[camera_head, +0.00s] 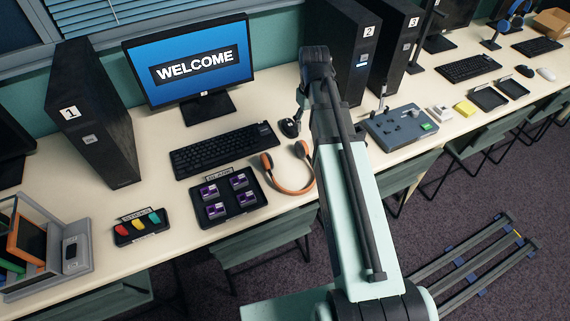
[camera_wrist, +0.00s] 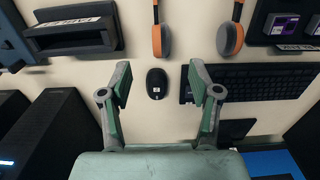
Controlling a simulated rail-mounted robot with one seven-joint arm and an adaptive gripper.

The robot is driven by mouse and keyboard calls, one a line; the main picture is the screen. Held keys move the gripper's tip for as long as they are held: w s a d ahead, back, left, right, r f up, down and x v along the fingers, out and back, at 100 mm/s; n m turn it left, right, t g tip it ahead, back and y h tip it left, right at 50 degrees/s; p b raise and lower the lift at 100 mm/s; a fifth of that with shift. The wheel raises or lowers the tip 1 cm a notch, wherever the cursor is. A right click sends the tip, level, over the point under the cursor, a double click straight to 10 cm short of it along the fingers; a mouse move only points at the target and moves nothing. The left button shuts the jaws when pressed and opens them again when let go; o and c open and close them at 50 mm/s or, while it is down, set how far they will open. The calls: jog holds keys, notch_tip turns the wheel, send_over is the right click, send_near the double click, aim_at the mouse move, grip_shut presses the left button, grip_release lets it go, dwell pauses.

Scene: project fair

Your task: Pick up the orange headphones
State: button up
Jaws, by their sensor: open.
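The orange headphones (camera_head: 293,190) lie on the white desk, right of the dark tray of purple switches, with the band curving toward the desk's front edge. In the wrist view the two orange ear pads (camera_wrist: 158,41) with grey cups show at the top; the band is out of frame. My gripper (camera_wrist: 160,80) is open and empty, above the desk. In the wrist view a black mouse (camera_wrist: 156,83) appears between its fingers, with the headphones beyond the fingertips. In the head view my arm hides most of the gripper.
A keyboard (camera_head: 224,149) and the switch tray (camera_head: 238,217) are left of the headphones. A grey control box (camera_head: 401,127) stands right of my arm. Computer tower 2 (camera_head: 346,45) and the WELCOME monitor (camera_head: 190,62) stand behind. Chairs line the desk's front.

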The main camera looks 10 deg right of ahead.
aim_at(305, 149)
notch_tip(305, 149, down, 12)
jog(key=shift+w+r+p, duration=0.15)
jog(key=shift+r+p, duration=0.05)
jog(key=shift+p, duration=1)
jog(key=shift+w+a+f+p, duration=0.1)
jog(key=shift+f+p, duration=0.85)
jog(key=shift+f, duration=1.75)
grip_shut()
